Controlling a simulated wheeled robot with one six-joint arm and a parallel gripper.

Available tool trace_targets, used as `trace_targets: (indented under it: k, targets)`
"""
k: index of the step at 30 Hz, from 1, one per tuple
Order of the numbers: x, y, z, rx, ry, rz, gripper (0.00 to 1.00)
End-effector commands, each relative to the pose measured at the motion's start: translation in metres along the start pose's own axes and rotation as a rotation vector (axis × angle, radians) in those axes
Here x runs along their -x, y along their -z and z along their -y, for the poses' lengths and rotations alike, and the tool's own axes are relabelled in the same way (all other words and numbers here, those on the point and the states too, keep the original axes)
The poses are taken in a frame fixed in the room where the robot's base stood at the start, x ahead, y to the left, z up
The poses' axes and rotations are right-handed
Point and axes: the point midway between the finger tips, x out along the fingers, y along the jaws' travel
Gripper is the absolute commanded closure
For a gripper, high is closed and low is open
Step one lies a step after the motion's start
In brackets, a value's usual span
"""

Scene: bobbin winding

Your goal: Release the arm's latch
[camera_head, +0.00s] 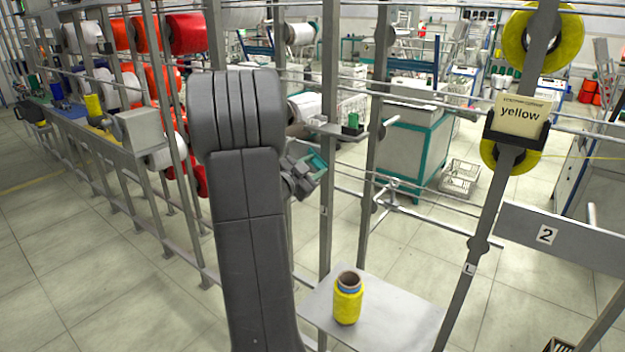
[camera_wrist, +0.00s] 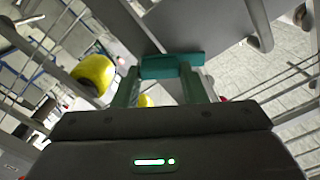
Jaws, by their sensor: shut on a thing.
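My gripper (camera_wrist: 160,85) shows in the wrist view with its two green fingers shut on a teal block, which I take for the latch (camera_wrist: 172,62). The latch lies across the fingertips, against a grey plate (camera_wrist: 218,35). In the head view my gripper (camera_head: 308,172) is right of my dark arm, close to the rack's posts, with teal at its tip. My arm partly hides the rack there, and the latch's mounting is not clear.
A yellow bobbin (camera_head: 348,300) stands on a grey shelf (camera_head: 400,312) below. A small green block (camera_head: 353,120) sits on a rack bracket. A "yellow" card (camera_head: 521,115) hangs between yellow spools at the right. Posts and rails crowd my gripper; open floor (camera_head: 110,260) lies left.

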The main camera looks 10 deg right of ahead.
Motion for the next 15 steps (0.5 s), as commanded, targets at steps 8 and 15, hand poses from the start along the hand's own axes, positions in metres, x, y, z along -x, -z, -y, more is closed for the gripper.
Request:
trace_targets:
  k: [8,15]
  targets:
    - [0.0001,-0.0018,-0.0041,-0.265,0.001,-0.002,0.85]
    - [0.0001,0.0002,-0.0057,-0.494,0.000,-0.002,0.85]
